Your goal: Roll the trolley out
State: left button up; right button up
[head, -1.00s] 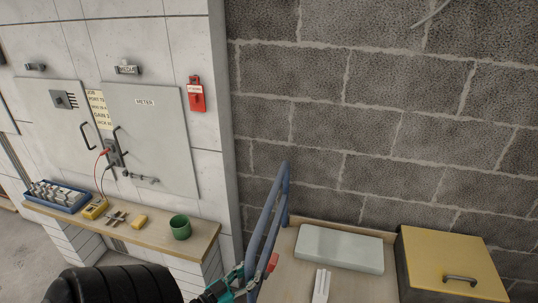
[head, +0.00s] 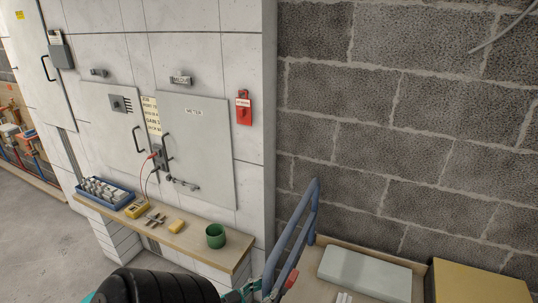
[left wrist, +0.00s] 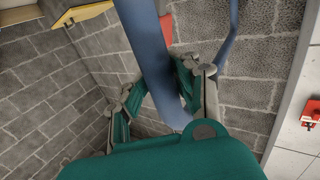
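The trolley stands against the block wall at the lower right of the head view. It has a blue tube handle (head: 305,215) and a wooden deck (head: 305,278). A pale grey box (head: 365,272) and a yellow-topped box (head: 480,283) are on the deck. My left gripper (head: 253,290) is at the lower part of the handle in the head view. In the left wrist view, the blue handle (left wrist: 145,50) passes between the green fingers of my left gripper (left wrist: 160,85), which are closed around it. A red part (head: 292,278) shows beside the handle. My right gripper is not in view.
Open grey floor (head: 40,240) lies at the far left.

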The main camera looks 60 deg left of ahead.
pick_arm(q)
jog(key=o, duration=0.4)
jog(key=shift+s+r, duration=0.1)
jog(key=shift+s, duration=0.1)
jog(key=shift+w+r, duration=0.1)
jog(key=shift+w, duration=0.1)
jog(key=s, duration=1.2)
jog(key=shift+s, duration=0.1)
